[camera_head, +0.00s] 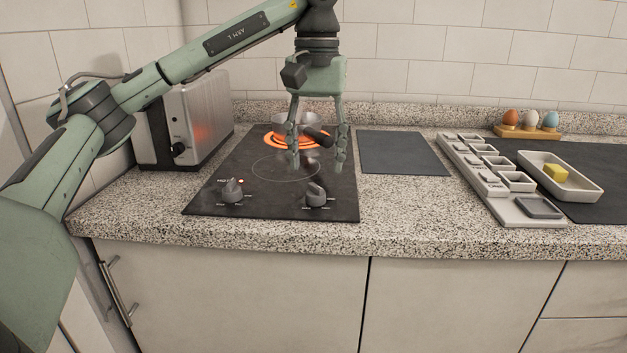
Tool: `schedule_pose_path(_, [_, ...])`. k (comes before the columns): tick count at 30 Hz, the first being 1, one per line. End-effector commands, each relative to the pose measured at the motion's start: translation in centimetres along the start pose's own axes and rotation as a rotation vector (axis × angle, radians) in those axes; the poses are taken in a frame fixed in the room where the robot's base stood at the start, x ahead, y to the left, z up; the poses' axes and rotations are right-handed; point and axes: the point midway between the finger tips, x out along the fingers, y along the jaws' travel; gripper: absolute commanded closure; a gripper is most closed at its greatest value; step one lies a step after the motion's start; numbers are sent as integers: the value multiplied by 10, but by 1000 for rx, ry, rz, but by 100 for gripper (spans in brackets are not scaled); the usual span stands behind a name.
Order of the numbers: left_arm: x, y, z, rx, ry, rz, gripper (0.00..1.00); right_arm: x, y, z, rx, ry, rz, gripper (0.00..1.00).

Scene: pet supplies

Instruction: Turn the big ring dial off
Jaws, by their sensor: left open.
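A black cooktop (228,208) is set on the counter. It has two dark knobs on its front edge, a left dial (232,191) and a right dial (315,195). A small red light shows by the left dial. The dial labels are too small to read. The rear ring (283,141) glows orange under a metal pan (284,124); the front ring (262,175) is a dark outlined circle. My left gripper (316,167) is open, pointing down over the cooktop, above and behind the right dial. The pan's dark handle shows between its fingers. My right gripper is out of view.
A silver toaster (200,115) stands left of the cooktop. A dark mat (400,153) lies to its right. Further right are a compartment tray (474,178), a dish (583,190) with a yellow block, and an egg holder (526,133). The counter's front strip is clear.

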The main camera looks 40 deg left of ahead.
Motion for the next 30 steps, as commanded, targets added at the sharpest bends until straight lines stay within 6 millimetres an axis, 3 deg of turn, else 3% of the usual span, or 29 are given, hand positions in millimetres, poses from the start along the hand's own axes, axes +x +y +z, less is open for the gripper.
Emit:
schedule_pose_path(5, [33,0,1,-2,-5,0,50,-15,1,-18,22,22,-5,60])
schedule_pose_path(9, [47,0,0,-3,-1,1,50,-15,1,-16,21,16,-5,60])
schedule_pose_path(21, [56,0,0,-3,-1,3,50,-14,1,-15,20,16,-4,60])
schedule_pose_path(30, [56,0,0,-3,-1,4,87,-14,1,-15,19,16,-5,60])
